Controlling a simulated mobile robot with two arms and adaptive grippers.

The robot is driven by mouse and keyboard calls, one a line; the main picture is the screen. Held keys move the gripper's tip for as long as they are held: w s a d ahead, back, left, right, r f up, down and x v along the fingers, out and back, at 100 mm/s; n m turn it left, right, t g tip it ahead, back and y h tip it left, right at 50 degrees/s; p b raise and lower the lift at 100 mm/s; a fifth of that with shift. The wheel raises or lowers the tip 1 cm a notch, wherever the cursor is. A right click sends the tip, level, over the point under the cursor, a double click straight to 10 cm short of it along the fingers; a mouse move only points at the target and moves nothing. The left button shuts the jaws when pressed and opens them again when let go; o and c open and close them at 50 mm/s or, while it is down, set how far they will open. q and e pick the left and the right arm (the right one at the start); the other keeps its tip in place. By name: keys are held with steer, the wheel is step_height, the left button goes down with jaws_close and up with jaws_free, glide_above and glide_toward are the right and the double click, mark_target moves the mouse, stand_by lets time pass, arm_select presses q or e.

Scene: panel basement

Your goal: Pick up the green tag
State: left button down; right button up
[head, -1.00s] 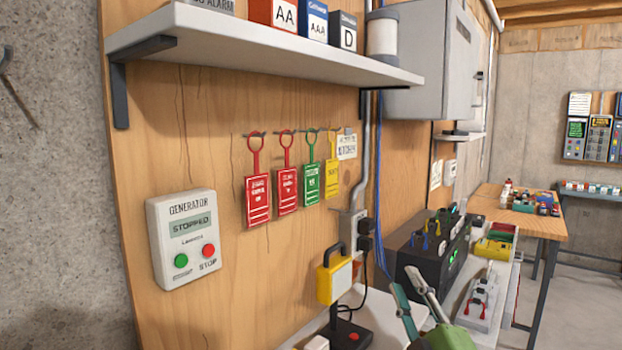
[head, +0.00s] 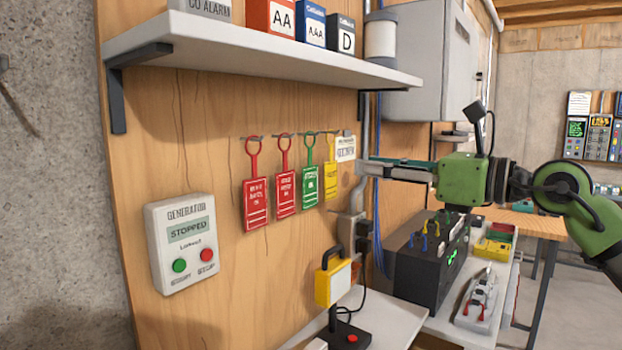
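The green tag (head: 310,184) hangs by its loop from a hook on the wooden panel, between a red tag (head: 285,190) and the yellow tag (head: 331,180). Another red tag (head: 255,200) hangs farther left. My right gripper (head: 362,164) comes in from the right, with its fingers pointing left toward the row of tags. Its fingertips are right of the yellow tag, near the small white label, and apart from the green tag in the picture. The fingers overlap in this view, so their opening is hard to judge. My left gripper is not in view.
A shelf (head: 262,50) with battery boxes juts out above the tags. A conduit (head: 361,190) runs down the panel beside my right fingertips. The generator box (head: 183,243) is at lower left. A yellow lamp (head: 333,280) and a black unit (head: 425,265) stand below.

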steer(key=p, duration=0.2)
glide_toward(311, 159)
steer(key=a, duration=0.2)
steer(key=p+x, duration=0.2)
steer(key=x, duration=0.1)
steer(key=w+p+x, duration=0.1)
steer(key=p+x, duration=0.1)
steer(key=shift+w+d+r, duration=0.1)
steer(key=shift+d+r, duration=0.05)
steer(key=shift+r, duration=0.1)
steer(key=shift+w+a+f, duration=0.2)
steer(key=shift+w+a, duration=0.05)
steer(key=shift+a, duration=0.1)
steer(key=shift+d, duration=0.1)
jaws_close()
